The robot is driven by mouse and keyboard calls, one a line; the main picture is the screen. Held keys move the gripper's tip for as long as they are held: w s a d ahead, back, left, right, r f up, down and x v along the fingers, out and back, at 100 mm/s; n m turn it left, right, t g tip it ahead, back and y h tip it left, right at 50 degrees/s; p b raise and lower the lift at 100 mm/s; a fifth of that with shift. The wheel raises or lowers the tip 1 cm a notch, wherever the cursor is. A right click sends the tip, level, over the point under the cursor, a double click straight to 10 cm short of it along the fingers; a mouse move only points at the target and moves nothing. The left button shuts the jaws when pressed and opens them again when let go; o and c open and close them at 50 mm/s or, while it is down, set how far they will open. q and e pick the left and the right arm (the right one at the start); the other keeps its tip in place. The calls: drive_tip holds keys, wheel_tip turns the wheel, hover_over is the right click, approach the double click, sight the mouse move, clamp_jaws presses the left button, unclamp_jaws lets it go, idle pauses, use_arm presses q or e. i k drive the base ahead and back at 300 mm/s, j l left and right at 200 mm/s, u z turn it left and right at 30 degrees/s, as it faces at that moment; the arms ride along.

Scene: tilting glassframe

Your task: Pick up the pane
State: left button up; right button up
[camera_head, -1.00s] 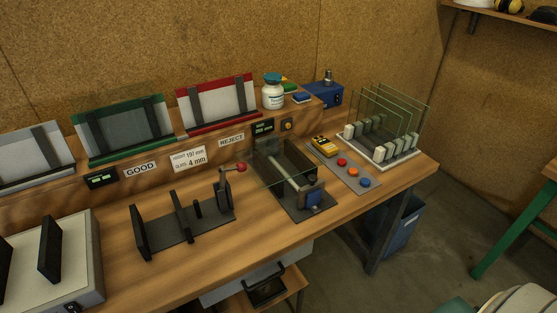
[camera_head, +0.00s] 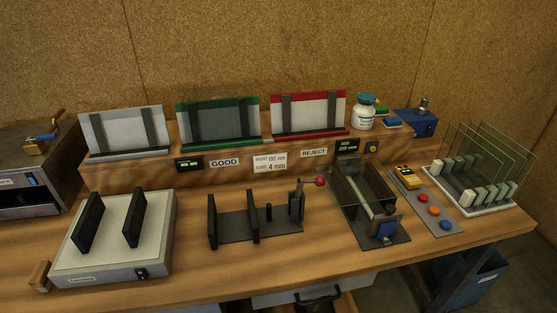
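Several clear glass panes (camera_head: 497,150) stand upright in a slotted rack with white blocks at the far right of the bench. Another clear pane (camera_head: 352,200) appears to lie over the dark fixture (camera_head: 384,240) right of the centre; its outline is faint. Neither of my grippers shows in the head view.
The wooden bench (camera_head: 215,289) carries a grey box with two black uprights (camera_head: 110,273), a black clamp stand with a red-knobbed lever (camera_head: 232,240) and a button panel (camera_head: 436,211). Green "GOOD" (camera_head: 226,98) and red "REJECT" (camera_head: 308,96) holders stand behind. A white bottle (camera_head: 363,121) stands near them.

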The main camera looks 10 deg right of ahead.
sight(355, 182)
drive_tip(key=j+z, duration=0.2)
drive_tip(key=j, duration=0.6)
drive_tip(key=j+z, duration=0.2)
drive_tip(key=j, duration=0.6)
drive_tip(key=k+j+z, duration=0.2)
drive_tip(key=j, duration=0.55)
drive_tip(key=i, duration=0.05)
